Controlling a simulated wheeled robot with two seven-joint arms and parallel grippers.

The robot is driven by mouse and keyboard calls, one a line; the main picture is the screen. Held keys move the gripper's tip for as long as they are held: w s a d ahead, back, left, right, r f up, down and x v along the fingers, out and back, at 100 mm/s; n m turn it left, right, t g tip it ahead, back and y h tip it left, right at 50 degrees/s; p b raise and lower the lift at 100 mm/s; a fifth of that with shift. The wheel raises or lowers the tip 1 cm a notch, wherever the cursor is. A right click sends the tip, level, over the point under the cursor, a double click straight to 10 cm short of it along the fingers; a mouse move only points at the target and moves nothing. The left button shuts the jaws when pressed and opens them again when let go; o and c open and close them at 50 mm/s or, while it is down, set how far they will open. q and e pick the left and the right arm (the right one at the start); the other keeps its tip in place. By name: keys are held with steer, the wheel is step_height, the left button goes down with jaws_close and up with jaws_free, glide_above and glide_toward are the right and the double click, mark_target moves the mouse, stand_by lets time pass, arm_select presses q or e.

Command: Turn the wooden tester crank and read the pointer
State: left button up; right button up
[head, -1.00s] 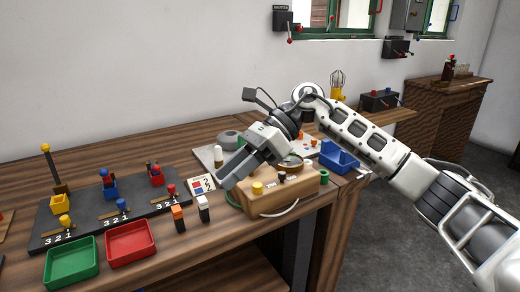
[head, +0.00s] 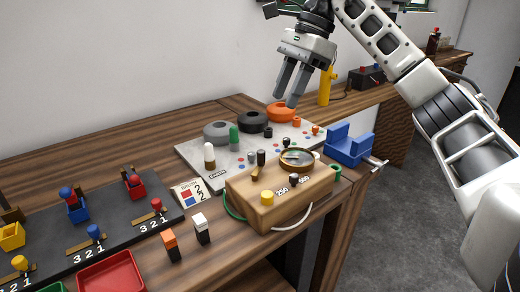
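The wooden tester (head: 280,204) is a light wood box near the right end of the bench. On it are a round brass-rimmed dial (head: 297,158), a yellow knob (head: 267,197), a dark knob (head: 294,180) and labels 250 and 500. A small wooden piece (head: 255,173) stands up at its back left; I cannot tell if it is the crank. The dial's pointer is too small to read. My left gripper is out of view.
Behind the tester lies a pale board (head: 190,148) with grey, black and orange round parts. A blue holder (head: 348,148) is at its right.

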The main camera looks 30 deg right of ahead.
mark_target(263, 151)
steer(key=x, duration=1.3)
steer(key=shift+b, duration=0.3)
jaws_close()
